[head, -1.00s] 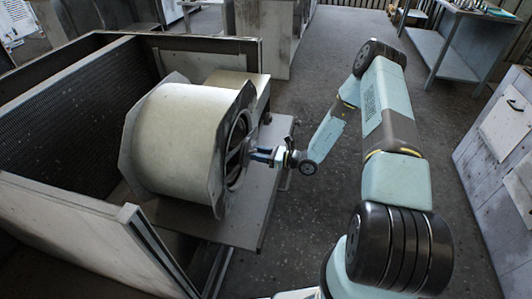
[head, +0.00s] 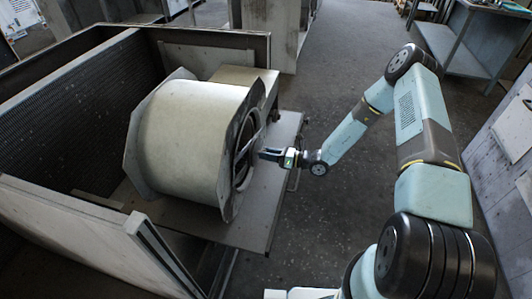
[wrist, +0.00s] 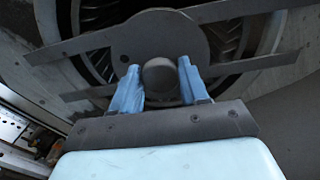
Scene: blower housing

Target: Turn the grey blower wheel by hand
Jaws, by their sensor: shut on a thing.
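The grey blower wheel shows inside the round side opening of the cream drum-shaped blower housing (head: 190,140). In the wrist view its dark vanes (wrist: 230,40) show behind a grey plate (wrist: 150,32) and two flat crossbars. A round grey hub (wrist: 160,75) stands out at the centre. My gripper (wrist: 160,80) has one blue finger on each side of this hub and is shut on it. In the head view my gripper (head: 262,154) reaches level to the opening from the right. Its fingertips are hard to make out there, and most of the wheel is hidden.
The housing rests on a grey platform (head: 250,232) inside an open metal casing. The casing's panel (head: 80,235) stands at front left. A workbench (head: 455,45) and a pale cabinet (head: 510,150) are on the right. Floor (head: 320,210) is clear between the platform and my arm.

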